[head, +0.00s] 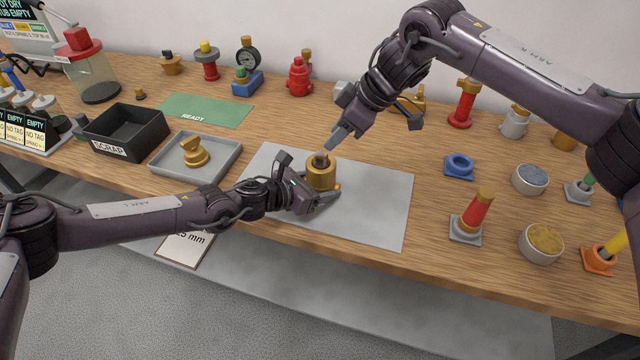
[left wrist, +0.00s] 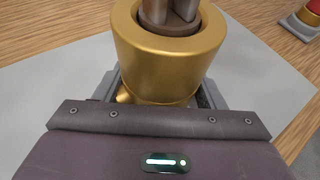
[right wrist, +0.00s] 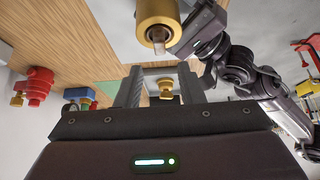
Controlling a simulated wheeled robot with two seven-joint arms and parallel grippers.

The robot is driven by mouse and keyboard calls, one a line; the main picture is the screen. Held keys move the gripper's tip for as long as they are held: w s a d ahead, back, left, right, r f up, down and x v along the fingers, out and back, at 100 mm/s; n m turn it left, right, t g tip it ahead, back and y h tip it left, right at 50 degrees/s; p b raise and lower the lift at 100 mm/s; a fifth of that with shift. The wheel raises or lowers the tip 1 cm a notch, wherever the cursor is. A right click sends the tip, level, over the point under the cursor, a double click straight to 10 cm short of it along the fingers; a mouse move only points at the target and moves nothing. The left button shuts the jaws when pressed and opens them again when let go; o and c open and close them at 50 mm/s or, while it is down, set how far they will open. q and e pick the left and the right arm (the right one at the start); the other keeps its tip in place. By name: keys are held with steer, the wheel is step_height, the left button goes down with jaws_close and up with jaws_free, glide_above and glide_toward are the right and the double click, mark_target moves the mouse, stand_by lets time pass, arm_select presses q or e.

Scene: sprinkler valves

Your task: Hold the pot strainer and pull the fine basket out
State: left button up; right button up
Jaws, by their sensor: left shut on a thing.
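The brass pot strainer (head: 321,178) stands upright over the grey mat. My left gripper (left wrist: 165,100) is shut on its lower body from the front. In the left wrist view the strainer's round mouth (left wrist: 190,42) holds a dark brown piece with an upright stub, which looks like the fine basket (left wrist: 168,22). That stub shows above the rim in the head view (head: 320,158). My right gripper (head: 337,139) is just above the strainer, tilted down toward it. In the right wrist view its fingers (right wrist: 160,82) are apart with nothing held, and the strainer (right wrist: 157,18) lies outside them.
A grey tray (head: 228,163) with a brass part (head: 194,152) and a black scrap bin (head: 126,131) are to the left. A green ready mat (head: 205,110) lies behind. The mat's right half is clear.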

mark_target(319, 153)
steer(key=shift+x, duration=3.45)
jaws_close()
steer(key=shift+r, duration=0.1)
step_height(319, 153, up, 11)
steer(key=shift+r, duration=0.1)
arm_select(q)
steer(key=o, duration=1.4)
